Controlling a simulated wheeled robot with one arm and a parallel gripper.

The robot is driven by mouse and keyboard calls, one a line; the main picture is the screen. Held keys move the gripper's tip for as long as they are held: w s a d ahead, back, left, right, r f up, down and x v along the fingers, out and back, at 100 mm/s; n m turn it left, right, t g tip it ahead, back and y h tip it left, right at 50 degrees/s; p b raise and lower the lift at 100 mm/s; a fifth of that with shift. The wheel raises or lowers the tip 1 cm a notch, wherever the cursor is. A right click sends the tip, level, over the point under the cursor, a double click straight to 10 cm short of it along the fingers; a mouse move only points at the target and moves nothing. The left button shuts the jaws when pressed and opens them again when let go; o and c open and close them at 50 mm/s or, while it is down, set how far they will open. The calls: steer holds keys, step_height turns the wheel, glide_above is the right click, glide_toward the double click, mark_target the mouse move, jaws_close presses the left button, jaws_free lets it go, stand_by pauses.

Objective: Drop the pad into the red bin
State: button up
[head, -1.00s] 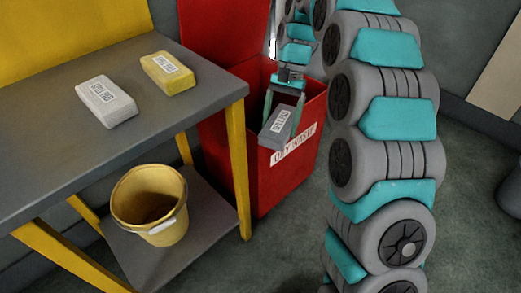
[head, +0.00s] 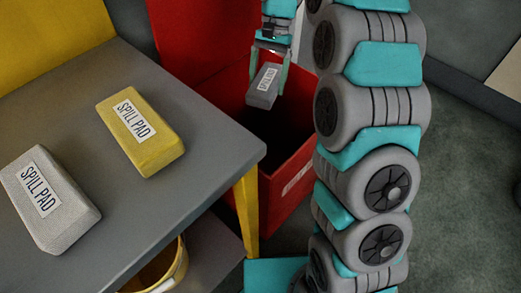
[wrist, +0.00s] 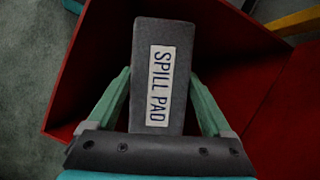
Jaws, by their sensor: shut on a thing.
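My gripper (head: 268,75) is shut on a dark grey pad (head: 264,88) labelled "SPILL PAD". In the wrist view the pad (wrist: 160,60) sits between the two teal fingers, with its label facing the camera. The red bin (head: 290,172) stands beyond the table with its lid up. The pad hangs over the bin's open mouth; in the wrist view the bin's red walls (wrist: 88,65) lie around and below it. The bin's floor is dark.
A grey table (head: 200,125) stands at the left, its corner close to the bin. A yellow pad (head: 150,150) and a light grey pad (head: 60,220) lie on it. A yellow bucket (head: 165,275) is on the lower shelf, partly hidden. My arm covers the bin's right side.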

mark_target(270, 72)
steer(key=shift+w+a+f, duration=0.1)
steer(key=shift+w, duration=0.4)
step_height(270, 72, down, 6)
steer(key=b, duration=0.2)
steer(key=shift+b, duration=0.3)
steer(key=o, duration=1)
steer(key=shift+c, duration=0.2)
steer(key=v, duration=0.7)
steer(key=shift+r+p, duration=0.3)
steer(key=shift+r, duration=0.2)
